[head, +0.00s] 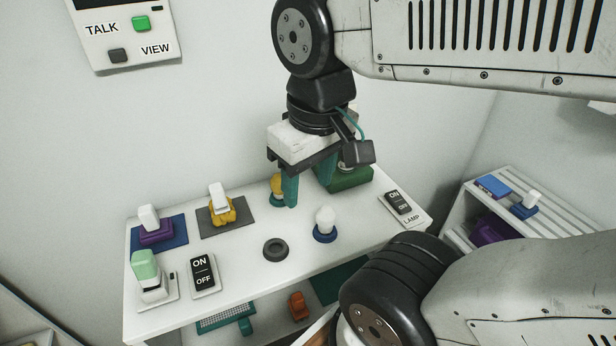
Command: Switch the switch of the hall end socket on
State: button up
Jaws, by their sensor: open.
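A white switch plate with a black ON/OFF rocker (203,273) lies on the white shelf top at the left front. Beside it a white socket-like base (158,296) carries a pale green and white piece (145,268). A second ON/OFF switch (398,203), marked LAMP, sits at the right end. No hall end label is readable, and I cannot tell which way either rocker is tipped. My gripper (309,188) points down over the back middle of the shelf, open, its teal fingers apart. It is well away from both switches.
A white bulb on a blue base (325,224) and a dark ring (275,250) stand mid-shelf. A green box (350,180) is behind my gripper. Purple (157,236) and yellow (222,213) items sit back left. A wall panel (125,32) reads TALK and VIEW. A slatted rack (520,190) is at right.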

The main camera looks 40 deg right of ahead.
aim_at(201, 270)
jog(key=z, duration=1.5)
jog(key=k, duration=0.55)
jog(key=u, duration=1.5)
